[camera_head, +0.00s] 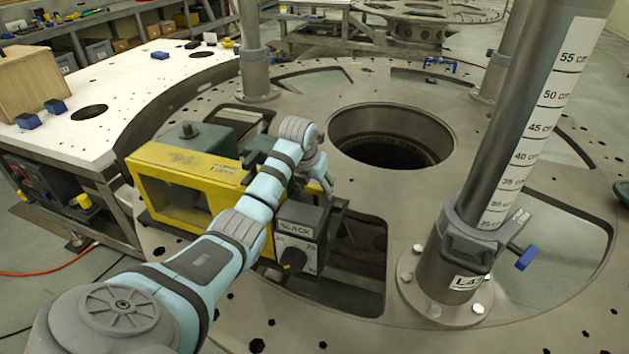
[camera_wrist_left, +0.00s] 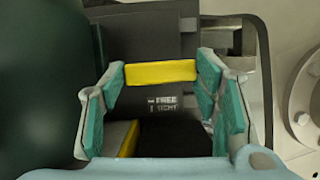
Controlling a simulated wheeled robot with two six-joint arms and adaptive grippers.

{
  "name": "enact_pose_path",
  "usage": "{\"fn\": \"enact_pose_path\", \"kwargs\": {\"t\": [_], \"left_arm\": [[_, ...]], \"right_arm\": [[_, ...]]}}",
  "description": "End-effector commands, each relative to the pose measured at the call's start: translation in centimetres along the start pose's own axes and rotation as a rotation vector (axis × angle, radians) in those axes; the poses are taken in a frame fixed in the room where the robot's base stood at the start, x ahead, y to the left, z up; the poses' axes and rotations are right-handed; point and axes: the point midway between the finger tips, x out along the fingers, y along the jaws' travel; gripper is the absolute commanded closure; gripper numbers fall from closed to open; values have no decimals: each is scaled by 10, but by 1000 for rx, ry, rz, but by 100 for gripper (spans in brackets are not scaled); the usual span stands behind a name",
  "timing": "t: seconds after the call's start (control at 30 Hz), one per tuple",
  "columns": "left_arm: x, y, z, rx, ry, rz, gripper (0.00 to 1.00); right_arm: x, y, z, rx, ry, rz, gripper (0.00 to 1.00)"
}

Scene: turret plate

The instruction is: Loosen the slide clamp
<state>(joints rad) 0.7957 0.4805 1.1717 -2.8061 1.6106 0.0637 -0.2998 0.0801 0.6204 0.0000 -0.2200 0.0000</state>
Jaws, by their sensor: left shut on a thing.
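A yellow bar (camera_wrist_left: 160,72) spans the gap between the teal fingertips of my left gripper (camera_wrist_left: 162,76) in the left wrist view. The gripper is shut on it, with a pad against each end. The bar sits on a dark body (camera_wrist_left: 160,40); a label (camera_wrist_left: 165,103) below it reads FREE, with a second word that looks like TIGHT. This looks like the slide clamp's lever. In the head view my left arm reaches over the yellow-framed machine (camera_head: 165,160); its gripper is mostly hidden behind the wrist. My right gripper does not show.
A dark box marked SLACK (camera_head: 300,228) with a black knob (camera_head: 293,259) sits just in front of my wrist. A grey graduated column (camera_head: 510,120) with a blue-handled collar (camera_head: 480,235) stands to the right. The round plate (camera_head: 300,125) has a large central hole (camera_head: 390,135).

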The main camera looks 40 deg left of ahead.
Motion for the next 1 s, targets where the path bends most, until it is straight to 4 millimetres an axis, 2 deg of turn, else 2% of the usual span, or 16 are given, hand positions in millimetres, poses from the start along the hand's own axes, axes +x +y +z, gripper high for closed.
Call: {"fn": "enact_pose_path", "kwargs": {"t": [0.03,0.3,0.33,0.43,0.47,0.8,0.87,1.0], "left_arm": [[-7,-1,3,-42,1,17,72],[-3,0,2,-78,-6,32,73],[-3,0,3,-78,-6,32,44],[-3,0,2,-77,-5,31,28],[-3,0,2,-77,-5,31,25],[-6,-1,2,-76,-3,30,25],[-14,-1,2,-76,-5,30,25],[-45,-2,3,-75,-7,30,25]], "right_arm": [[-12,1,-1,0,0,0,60],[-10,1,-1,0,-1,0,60],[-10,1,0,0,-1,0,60],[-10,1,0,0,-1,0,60],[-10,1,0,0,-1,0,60],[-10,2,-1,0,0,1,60],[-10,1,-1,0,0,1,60],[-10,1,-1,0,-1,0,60]]}}
